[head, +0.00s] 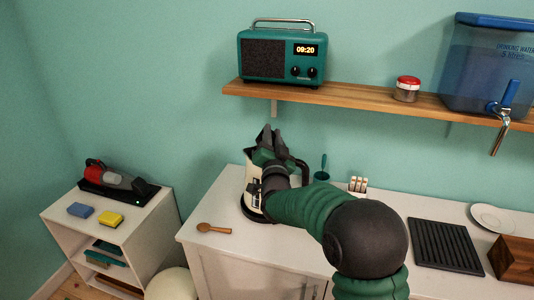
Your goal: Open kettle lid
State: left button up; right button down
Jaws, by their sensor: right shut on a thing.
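A white kettle (251,181) with a black handle and dark base stands on the white counter, below the shelf. My right arm reaches across from the lower right, and my right gripper (266,142) is at the top of the kettle, shut on what looks like the lid. The gripper and arm hide the lid and much of the kettle's front, so the lid's angle cannot be told. My left gripper is not in view.
A wooden spoon (214,229) lies left of the kettle on the counter (225,255). A wooden shelf (350,96) above holds a teal radio (281,55), a red-lidded jar (407,89) and a blue water dispenser (480,62). A black rack (446,246) lies to the right.

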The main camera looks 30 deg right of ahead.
jog(key=s+m+h+b, duration=0.1)
jog(key=m+b, duration=0.1)
jog(key=b, duration=0.1)
jog(key=s+d+m+h+b, duration=0.1)
jog(key=m+b, duration=0.2)
jog(key=s+d+m+h+b, duration=0.1)
jog(key=m+b, duration=0.2)
jog(key=shift+d+r+g+h, duration=0.25)
jog(key=shift+r+g+h, duration=0.05)
jog(key=shift+s+d+r+m+g+h+b, duration=0.1)
jog(key=shift+s+d+m+g+h+b, duration=0.2)
jog(key=shift+m+b, duration=0.4)
jog(key=shift+s+d+r+m+g+h+b, duration=0.1)
jog(key=shift+s+d+m+h+b, duration=0.1)
jog(key=shift+m+h+b, duration=0.45)
jog(key=c, duration=1.3)
grip_release()
jog(key=shift+y, duration=0.25)
jog(key=shift+r, duration=0.1)
jog(key=v, duration=1.7)
jog(key=shift+w, duration=0.1)
